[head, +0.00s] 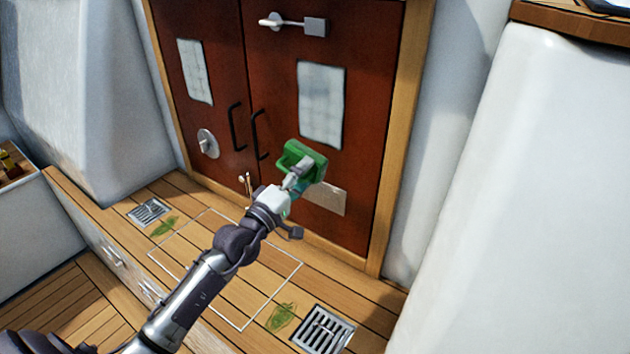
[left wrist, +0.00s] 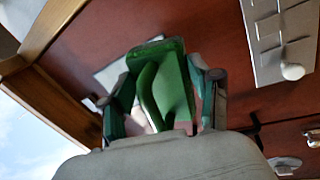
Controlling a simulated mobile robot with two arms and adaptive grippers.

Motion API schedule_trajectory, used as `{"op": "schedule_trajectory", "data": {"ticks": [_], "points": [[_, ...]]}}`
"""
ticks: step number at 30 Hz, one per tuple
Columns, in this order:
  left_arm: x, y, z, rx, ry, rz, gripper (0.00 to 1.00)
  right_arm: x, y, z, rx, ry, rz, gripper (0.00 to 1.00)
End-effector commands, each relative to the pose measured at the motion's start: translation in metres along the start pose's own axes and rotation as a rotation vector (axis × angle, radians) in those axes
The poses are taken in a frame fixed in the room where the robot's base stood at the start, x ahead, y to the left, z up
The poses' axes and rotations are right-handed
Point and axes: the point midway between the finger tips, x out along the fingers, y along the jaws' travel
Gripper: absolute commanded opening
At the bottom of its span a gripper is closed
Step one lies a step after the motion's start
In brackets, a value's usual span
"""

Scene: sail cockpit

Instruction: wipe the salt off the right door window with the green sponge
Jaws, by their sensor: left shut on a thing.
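The right door window (head: 321,105) is a pale upright panel on the red-brown right door (head: 275,75), with a whitish coating over it. The green sponge (head: 305,158) is just below the window's lower edge, in front of the door. My left gripper (head: 292,183) is shut on the sponge from below. In the left wrist view the sponge (left wrist: 160,88) sits between both fingers. I cannot tell whether it touches the door. My right gripper is out of view.
The left door has a similar window (head: 195,72). Dark handles (head: 258,135) and a top latch (head: 293,24) stick out from the doors. A beige plate (head: 326,197) is low on the right door. The floor has drains (head: 322,328) and green patches (head: 281,317).

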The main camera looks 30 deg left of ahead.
Motion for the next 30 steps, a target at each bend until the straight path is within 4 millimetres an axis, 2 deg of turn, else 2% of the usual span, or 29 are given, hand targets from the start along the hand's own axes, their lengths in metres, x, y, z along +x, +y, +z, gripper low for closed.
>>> {"op": "schedule_trajectory", "data": {"ticks": [9,15,30], "points": [[0.033,-0.007,0.001,-0.002,-0.002,0.002,0.26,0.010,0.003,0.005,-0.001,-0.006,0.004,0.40],[0.048,-0.010,0.002,-0.002,-0.004,0.001,0.26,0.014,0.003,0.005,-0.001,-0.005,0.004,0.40],[0.052,-0.010,0.002,-0.002,-0.004,0.000,0.26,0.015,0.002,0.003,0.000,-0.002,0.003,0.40]]}}
